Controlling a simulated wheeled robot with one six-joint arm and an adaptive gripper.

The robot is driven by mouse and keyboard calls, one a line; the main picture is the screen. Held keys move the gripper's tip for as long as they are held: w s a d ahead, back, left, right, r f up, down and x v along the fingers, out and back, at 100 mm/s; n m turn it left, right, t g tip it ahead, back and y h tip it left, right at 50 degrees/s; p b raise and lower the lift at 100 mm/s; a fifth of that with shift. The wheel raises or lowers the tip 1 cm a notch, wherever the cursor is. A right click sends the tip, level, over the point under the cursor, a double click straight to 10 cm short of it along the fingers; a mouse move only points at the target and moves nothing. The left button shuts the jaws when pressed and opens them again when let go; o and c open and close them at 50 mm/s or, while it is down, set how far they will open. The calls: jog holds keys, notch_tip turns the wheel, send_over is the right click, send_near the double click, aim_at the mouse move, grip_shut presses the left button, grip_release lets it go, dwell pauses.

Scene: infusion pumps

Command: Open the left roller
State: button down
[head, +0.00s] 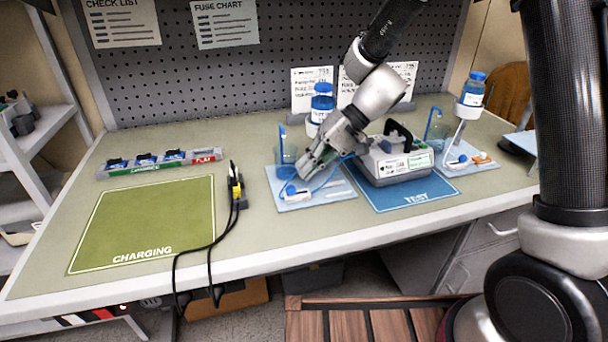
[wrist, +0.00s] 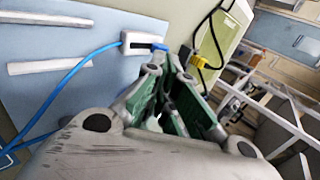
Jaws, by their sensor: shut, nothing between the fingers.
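The left roller (head: 291,190) is a small white clamp with a blue part, on the light blue left board (head: 335,193). My gripper (head: 303,172) is just above it, angled down and left. In the wrist view, the white clamp body (wrist: 138,40) lies just beyond my fingertips (wrist: 174,62), with a blue tube running into it. My fingers are shut with nothing held. I cannot tell whether the fingertips touch the clamp. The roller's exact position is too small to read.
A grey pump (head: 395,163) stands on the blue TEST mat (head: 415,197) to the right. A bottle (head: 322,103) stands behind my gripper. The right board (head: 478,163) carries another clamp. Black cables (head: 212,240) hang over the table edge. The green CHARGING mat (head: 145,225) is clear.

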jog(key=v, duration=1)
jog(key=shift+d+r, duration=0.25)
jog(key=shift+r, duration=0.05)
jog(key=shift+w, duration=0.1)
jog(key=s+d+f+m+h, duration=0.2)
jog(key=s+d+h, duration=0.3)
jog(key=d, duration=0.7)
jog(key=s+d+r+t+h, duration=0.1)
jog(key=s+d+r+t, duration=0.2)
jog(key=s+d+r, duration=0.2)
jog(key=s+d+r+m+t+h, duration=0.1)
jog(key=s+d+r+t+h, duration=0.1)
jog(key=s+d, duration=0.8)
notch_tip(320, 180, up, 3)
jog(key=shift+d+f+t+h, duration=0.1)
jog(key=shift+d+t+h, duration=0.2)
jog(key=shift+d+t, duration=0.55)
